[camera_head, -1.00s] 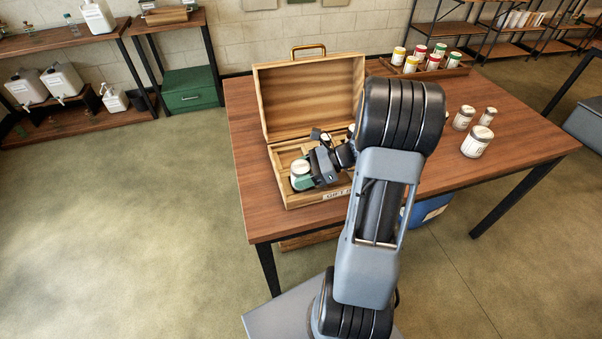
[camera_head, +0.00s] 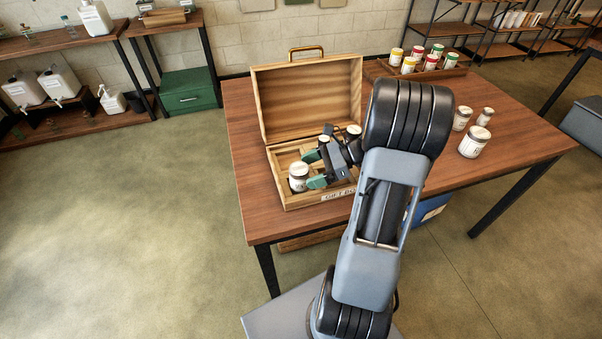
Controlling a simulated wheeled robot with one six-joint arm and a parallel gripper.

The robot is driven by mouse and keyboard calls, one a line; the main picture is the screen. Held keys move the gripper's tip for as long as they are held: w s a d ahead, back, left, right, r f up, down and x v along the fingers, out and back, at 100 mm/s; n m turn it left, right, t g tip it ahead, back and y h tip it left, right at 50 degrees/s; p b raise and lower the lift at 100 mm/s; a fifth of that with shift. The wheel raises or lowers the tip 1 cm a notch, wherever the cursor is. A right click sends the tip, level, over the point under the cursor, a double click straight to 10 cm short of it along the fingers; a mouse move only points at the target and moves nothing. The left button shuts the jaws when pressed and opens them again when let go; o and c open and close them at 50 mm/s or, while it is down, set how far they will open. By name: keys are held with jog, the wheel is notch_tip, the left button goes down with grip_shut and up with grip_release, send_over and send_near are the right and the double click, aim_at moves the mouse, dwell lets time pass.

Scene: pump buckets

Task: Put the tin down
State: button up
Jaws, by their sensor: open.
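A white tin (camera_head: 298,178) with a pale lid stands upright in the front left part of the open wooden box (camera_head: 338,191). My gripper (camera_head: 314,169) is open and empty, just right of this tin. Its two green-tipped fingers point left and are spread apart. A small gap seems to show between fingers and tin. Another pale-lidded tin (camera_head: 353,131) shows at the back right of the box, partly hidden by my gripper and arm. The box's right part is hidden behind my arm.
The box lid (camera_head: 308,95) stands open at the back. Several coloured-lid tins sit in a wooden tray (camera_head: 458,70) at the table's back. Three white jars, the largest in front (camera_head: 474,142), stand at the right. The table (camera_head: 247,200) is clear left of the box.

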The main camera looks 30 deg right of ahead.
jog(key=v, duration=0.8)
jog(key=shift+d, duration=0.1)
jog(key=s+a+r+n+h+p, duration=0.3)
jog(key=a+r+n+h, duration=0.3)
jog(key=a+n, duration=0.3)
jog(key=s+a+r+n+g+h+p, duration=0.1)
jog(key=s+a+r+n+h+p, duration=0.2)
jog(key=a+r+n+h+p, duration=0.3)
jog(key=shift+s+a+r+n+h, duration=0.35)
jog(key=shift+a+r+n, duration=0.35)
jog(key=shift+a+n, duration=2.05)
jog(key=shift+d+n, duration=0.75)
jog(key=shift+d, duration=0.1)
jog(key=shift+c, duration=0.3)
